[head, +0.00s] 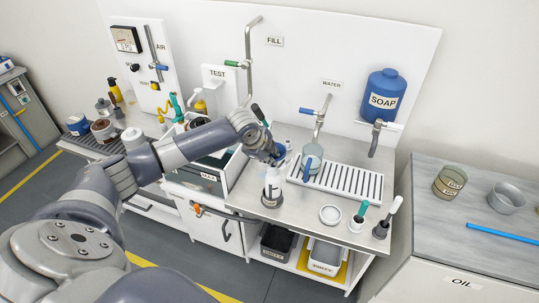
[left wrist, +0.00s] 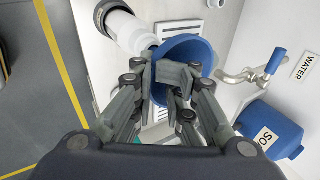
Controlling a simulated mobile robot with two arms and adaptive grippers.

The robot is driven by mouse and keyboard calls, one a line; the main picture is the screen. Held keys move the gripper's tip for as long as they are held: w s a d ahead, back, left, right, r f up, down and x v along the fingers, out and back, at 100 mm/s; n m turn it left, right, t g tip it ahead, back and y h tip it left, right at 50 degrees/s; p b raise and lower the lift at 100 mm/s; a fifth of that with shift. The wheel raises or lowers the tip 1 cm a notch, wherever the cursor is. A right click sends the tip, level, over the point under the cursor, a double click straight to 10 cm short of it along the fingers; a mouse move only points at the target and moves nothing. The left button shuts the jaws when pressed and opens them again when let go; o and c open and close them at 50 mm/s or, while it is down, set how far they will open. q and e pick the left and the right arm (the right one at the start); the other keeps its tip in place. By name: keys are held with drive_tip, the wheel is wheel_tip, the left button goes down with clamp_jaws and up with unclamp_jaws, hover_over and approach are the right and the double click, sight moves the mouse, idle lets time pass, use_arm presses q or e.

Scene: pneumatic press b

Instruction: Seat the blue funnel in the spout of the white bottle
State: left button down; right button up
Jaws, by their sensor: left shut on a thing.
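The blue funnel (left wrist: 203,51) is between the fingers of my left gripper (left wrist: 176,78), which is shut on it; its wide mouth faces the wrist camera. In the head view my left gripper (head: 277,158) is above the front part of the bench, and the fingers mostly hide the funnel. The white bottle (head: 271,190) stands upright on the bench just below the gripper. In the left wrist view the bottle (left wrist: 114,29) lies to the upper left, its narrow end close beside the funnel. I cannot tell whether they touch. My right gripper is not in view.
A clear jug with a blue handle (head: 313,157) stands on the slatted drain (head: 345,183) right of the gripper. A white round dish (head: 330,215) and brushes in holders (head: 381,230) are near the front right. A water tap (head: 320,118) rises behind.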

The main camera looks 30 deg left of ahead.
use_arm(q)
drive_tip(key=shift+f+b, duration=0.3)
drive_tip(key=shift+f, duration=0.6)
drive_tip(key=c, duration=1.4)
unclamp_jaws()
drive_tip(key=shift+o, duration=0.2)
drive_tip(key=v, duration=1.2)
